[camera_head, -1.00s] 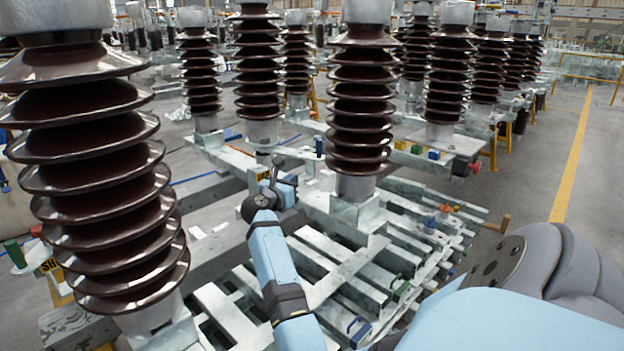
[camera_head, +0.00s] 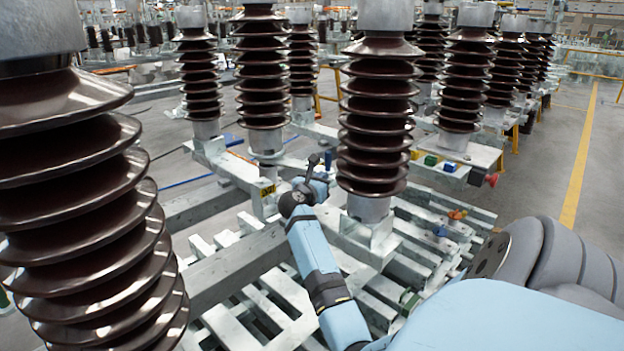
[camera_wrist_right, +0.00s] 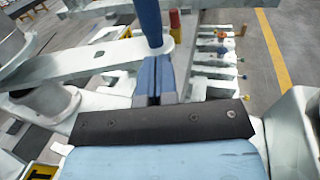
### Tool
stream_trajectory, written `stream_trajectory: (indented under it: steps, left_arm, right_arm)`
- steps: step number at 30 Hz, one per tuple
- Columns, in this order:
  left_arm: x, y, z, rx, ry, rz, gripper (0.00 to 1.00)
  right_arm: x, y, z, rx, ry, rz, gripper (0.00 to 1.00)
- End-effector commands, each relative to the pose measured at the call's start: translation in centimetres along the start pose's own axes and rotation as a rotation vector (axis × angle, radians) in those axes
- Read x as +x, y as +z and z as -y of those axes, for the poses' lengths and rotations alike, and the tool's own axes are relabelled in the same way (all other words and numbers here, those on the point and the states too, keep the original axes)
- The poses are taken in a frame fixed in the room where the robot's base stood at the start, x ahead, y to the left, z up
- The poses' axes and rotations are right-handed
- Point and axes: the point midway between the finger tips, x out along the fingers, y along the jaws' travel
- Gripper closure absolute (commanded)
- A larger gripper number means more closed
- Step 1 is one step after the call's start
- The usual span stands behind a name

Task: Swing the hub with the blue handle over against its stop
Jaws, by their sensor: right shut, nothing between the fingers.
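In the right wrist view, a blue handle (camera_wrist_right: 151,22) stands upright just beyond my right gripper (camera_wrist_right: 154,62). The gripper's blue-grey fingers are shut together with nothing between them. Their tips are close to the lower end of the handle; I cannot tell if they touch. I cannot make out the hub clearly. In the head view, my right gripper (camera_head: 314,162) is small and dark, left of a brown insulator column (camera_head: 374,120). My left gripper is out of view.
A large ribbed insulator (camera_head: 75,190) stands close at the left. Steel beams (camera_head: 235,265) lie below my right arm. More insulator columns (camera_head: 262,75) stand behind. Clear floor with a yellow line (camera_head: 580,165) lies at the right.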

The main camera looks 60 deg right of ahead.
Motion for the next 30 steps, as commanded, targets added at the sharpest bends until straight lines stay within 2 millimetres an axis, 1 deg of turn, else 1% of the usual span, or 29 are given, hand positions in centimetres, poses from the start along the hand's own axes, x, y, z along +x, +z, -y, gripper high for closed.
stream_trajectory:
  steps: [3, 14, 19, 23, 30]
  left_arm:
    - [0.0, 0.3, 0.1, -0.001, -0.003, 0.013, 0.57]
    - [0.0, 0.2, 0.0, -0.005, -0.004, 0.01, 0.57]
    - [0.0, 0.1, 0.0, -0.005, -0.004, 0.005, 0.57]
    - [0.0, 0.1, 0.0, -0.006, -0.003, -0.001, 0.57]
    - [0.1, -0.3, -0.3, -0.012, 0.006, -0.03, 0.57]
  right_arm:
    - [0.3, 0.1, 0.3, 0.0, -0.001, 0.001, 1.0]
    - [0.4, 0.0, 0.4, 0.0, -0.001, 0.001, 1.0]
    - [1.1, 0.0, 0.5, 0.0, -0.002, 0.0, 1.0]
    - [2.4, 0.0, 0.7, 0.0, -0.003, -0.001, 1.0]
    - [6.2, -0.1, 0.9, 0.0, -0.004, 0.0, 1.0]
